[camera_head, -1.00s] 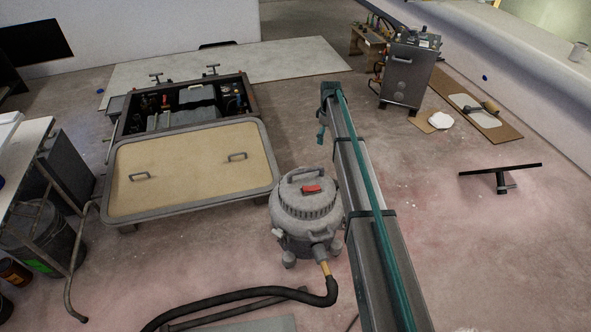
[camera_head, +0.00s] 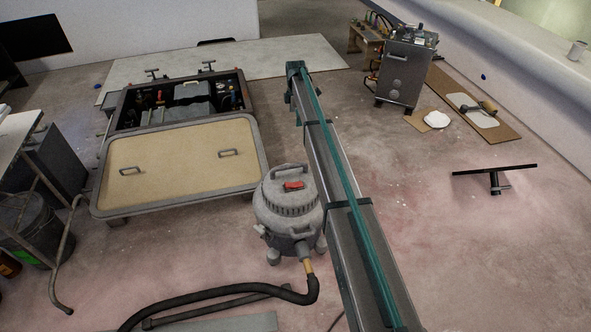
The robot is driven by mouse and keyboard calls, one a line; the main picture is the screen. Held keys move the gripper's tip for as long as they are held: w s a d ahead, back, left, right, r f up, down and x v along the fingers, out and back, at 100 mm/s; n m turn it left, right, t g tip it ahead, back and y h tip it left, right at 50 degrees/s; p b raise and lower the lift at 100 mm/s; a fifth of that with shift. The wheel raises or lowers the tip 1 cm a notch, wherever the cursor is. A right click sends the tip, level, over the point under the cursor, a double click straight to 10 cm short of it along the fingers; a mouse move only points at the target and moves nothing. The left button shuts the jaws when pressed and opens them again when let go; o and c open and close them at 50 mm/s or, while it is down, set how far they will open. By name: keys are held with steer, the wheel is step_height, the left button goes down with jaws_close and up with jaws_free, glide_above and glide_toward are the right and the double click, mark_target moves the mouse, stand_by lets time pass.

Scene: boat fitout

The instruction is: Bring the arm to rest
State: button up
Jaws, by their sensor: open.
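My gripper is not in view, and no part that I can surely call my arm shows in the head view. A long grey beam with a teal strip along its top (camera_head: 345,195) runs from the bottom edge up to the middle of the picture. I cannot tell whether it belongs to my own rail.
A grey vacuum (camera_head: 287,212) with a black hose stands just left of the beam. A tan-topped hatch panel (camera_head: 180,170) lies beside an open equipment bay (camera_head: 178,100). A metal cabinet (camera_head: 405,72) and a black T-shaped stand (camera_head: 495,178) are right. Floor at lower right is clear.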

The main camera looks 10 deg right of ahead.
step_height(320, 180, down, 7)
steer(key=b, duration=0.2)
steer(key=shift+b, duration=0.35)
steer(key=shift+r, duration=0.1)
